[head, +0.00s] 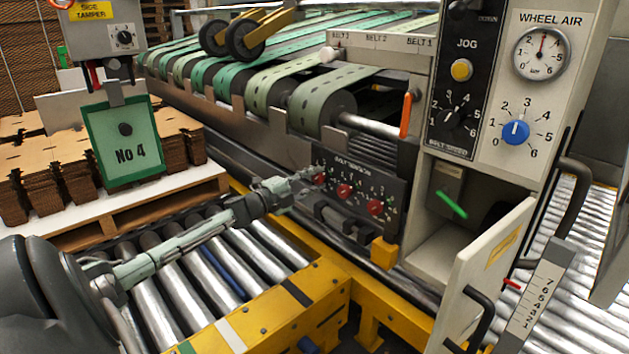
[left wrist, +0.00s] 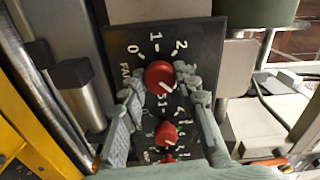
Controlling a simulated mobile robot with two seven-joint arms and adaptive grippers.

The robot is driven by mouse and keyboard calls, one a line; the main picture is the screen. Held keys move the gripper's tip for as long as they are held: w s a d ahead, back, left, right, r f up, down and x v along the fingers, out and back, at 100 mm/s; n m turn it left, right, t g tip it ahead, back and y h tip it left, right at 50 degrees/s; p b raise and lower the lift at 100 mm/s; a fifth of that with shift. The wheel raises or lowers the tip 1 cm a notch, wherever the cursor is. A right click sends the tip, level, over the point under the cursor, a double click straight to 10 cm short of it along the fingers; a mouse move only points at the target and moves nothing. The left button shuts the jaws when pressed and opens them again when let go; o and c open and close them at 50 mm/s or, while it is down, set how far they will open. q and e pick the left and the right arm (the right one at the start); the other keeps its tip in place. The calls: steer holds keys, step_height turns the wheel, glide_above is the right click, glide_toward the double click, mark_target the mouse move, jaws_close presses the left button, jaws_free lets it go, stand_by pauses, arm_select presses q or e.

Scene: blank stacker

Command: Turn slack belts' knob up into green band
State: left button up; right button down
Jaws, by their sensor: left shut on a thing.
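A dark belt-tension panel (head: 357,187) under the belts carries three red knobs in a row. My left gripper (head: 308,180) reaches in from the left and is shut on the leftmost knob (head: 320,178). In the left wrist view its fingers stand on both sides of that red knob (left wrist: 160,75), whose white mark points down and right in the picture. The middle knob (head: 343,191) and right knob (head: 375,207) are free. Green and pale belts (head: 322,97) run over rollers above the panel. I cannot make out a green band on the held knob's scale. My right gripper is out of view.
A yellow-framed roller conveyor (head: 290,295) lies under my left arm. An orange lever (head: 406,115) and a control panel with a blue knob (head: 515,132) stand to the right. An open cabinet door (head: 490,270) juts out at lower right. Stacked cardboard (head: 60,170) is at left.

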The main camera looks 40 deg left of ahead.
arm_select(q)
steer(key=o, duration=1.2)
steer(key=shift+c, duration=0.2)
steer(key=shift+s, duration=0.1)
steer(key=s+a, duration=0.1)
steer(key=s, duration=1.1)
